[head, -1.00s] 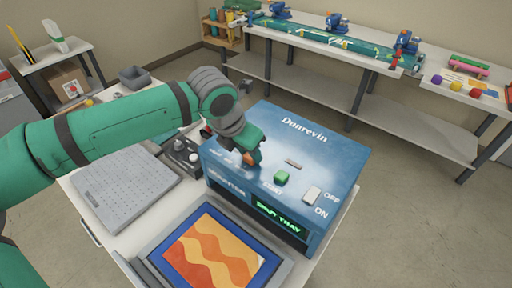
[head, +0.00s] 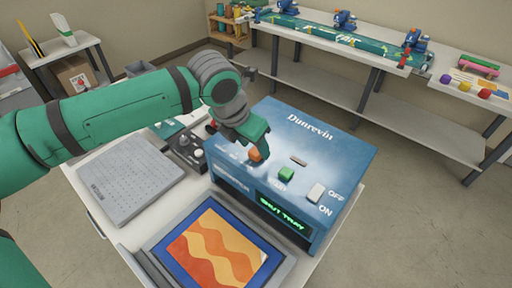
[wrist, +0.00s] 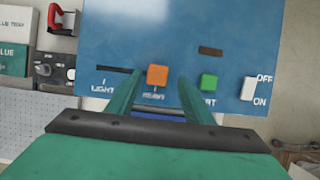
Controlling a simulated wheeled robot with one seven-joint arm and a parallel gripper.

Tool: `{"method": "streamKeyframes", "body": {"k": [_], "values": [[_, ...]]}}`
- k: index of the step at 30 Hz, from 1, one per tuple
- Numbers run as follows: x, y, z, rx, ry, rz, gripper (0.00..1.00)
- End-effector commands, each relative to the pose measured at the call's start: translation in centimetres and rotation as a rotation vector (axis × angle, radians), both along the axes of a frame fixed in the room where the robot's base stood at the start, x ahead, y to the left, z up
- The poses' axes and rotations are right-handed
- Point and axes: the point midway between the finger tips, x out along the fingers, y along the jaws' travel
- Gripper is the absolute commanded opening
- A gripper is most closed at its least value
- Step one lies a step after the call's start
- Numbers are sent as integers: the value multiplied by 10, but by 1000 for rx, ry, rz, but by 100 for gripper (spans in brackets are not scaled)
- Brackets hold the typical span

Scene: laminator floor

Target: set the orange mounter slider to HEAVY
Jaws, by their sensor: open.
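The orange slider (wrist: 157,75) is a small block on the top panel of the blue mounter (head: 330,160). In the wrist view, its dark slot (wrist: 112,69) runs left towards the LIGHT mark, and the slider sits at the right end, just above the HEAVY mark. My gripper (wrist: 160,78) is open, with one finger on each side of the slider in the picture. Gaps show between slider and fingers; their height above the panel is unclear. The slider (head: 255,154) also shows below my gripper (head: 257,146) in the head view.
A green START button (head: 286,174) and a white ON/OFF rocker (head: 316,193) lie right of the slider. A tray with an orange wavy print (head: 215,245) extends in front. A grey perforated board (head: 125,180) and a small control box (head: 187,150) are left.

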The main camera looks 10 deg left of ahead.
Motion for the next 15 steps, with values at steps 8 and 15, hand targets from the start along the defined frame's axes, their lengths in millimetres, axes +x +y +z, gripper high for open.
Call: {"method": "streamKeyframes", "body": {"k": [8,15], "values": [[-17,10,49,1,-3,0,47],[-26,15,73,-1,-2,-1,47]]}}
